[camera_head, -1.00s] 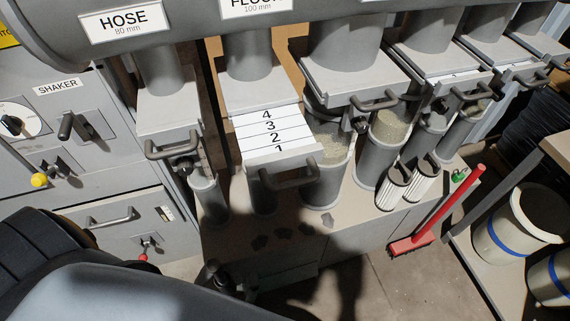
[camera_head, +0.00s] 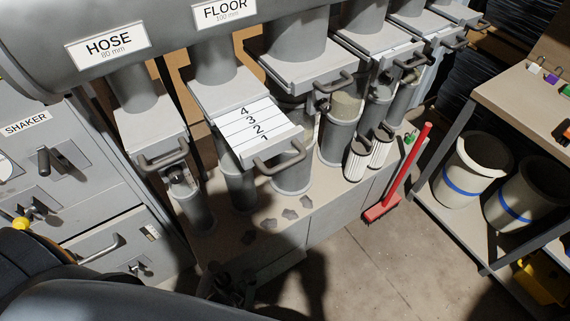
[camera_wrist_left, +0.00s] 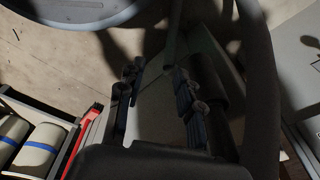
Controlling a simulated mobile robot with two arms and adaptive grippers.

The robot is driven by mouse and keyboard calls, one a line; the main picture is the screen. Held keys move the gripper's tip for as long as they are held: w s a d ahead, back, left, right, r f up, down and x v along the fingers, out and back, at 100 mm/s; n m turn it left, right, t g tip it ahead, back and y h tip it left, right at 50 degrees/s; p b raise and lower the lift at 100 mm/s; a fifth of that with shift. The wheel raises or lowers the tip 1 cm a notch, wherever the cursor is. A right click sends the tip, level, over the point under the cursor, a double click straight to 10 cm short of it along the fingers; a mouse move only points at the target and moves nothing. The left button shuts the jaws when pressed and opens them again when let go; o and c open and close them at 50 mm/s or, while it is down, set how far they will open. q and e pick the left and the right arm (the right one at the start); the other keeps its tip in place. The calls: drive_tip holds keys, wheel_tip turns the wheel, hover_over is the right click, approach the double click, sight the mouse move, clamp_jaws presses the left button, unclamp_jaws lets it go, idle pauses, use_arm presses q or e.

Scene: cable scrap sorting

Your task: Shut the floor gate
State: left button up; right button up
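The floor gate (camera_head: 254,133) is a white slide plate under the FLOOR 100 mm label (camera_head: 225,11). It is pulled out toward me, with 4, 3, 2 and 1 showing. Its grey bar handle (camera_head: 281,160) is at its front end. My left gripper (camera_head: 228,284) is low in the head view, dark and partly hidden by my arm, well below the gate and apart from it. In the left wrist view its fingers (camera_wrist_left: 158,85) are spread with nothing between them. The gate does not show clearly there. My right gripper is not in view.
The hose gate (camera_head: 155,146) is left of the floor gate, and another gate (camera_head: 302,76) is close on its right. Grey tubes stand below on a ledge (camera_head: 300,222) with dark scraps. A red brush (camera_head: 398,172) leans at the right. A bench (camera_head: 520,100) stands farther right.

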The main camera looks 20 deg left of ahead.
use_arm(q)
drive_tip(key=w+r+p, duration=0.1)
drive_tip(key=w+r, duration=0.2)
drive_tip(key=r, duration=0.4)
drive_tip(key=w+r+p, duration=0.1)
drive_tip(key=w+r, duration=0.2)
drive_tip(key=r, duration=0.4)
drive_tip(key=m+t+h+p, duration=0.2)
drive_tip(key=t+h+p, duration=0.2)
drive_tip(key=t+h, duration=1.05)
approach(281, 171)
drive_tip(key=w+d+r+p, duration=0.1)
drive_tip(key=w+d, duration=0.1)
drive_tip(key=w+d+r+t+y+p, duration=0.1)
drive_tip(key=w+d, duration=0.1)
drive_tip(key=w, duration=0.1)
drive_tip(key=w+d+r+t+y+p, duration=0.1)
drive_tip(key=w+d, duration=0.1)
drive_tip(key=shift+w+d+p, duration=0.1)
drive_tip(key=shift+w+p, duration=0.25)
drive_tip(key=shift+p, duration=0.05)
drive_tip(key=shift+w+d+r, duration=0.1)
drive_tip(key=shift+w+d, duration=0.25)
drive_tip(key=shift+w, duration=0.2)
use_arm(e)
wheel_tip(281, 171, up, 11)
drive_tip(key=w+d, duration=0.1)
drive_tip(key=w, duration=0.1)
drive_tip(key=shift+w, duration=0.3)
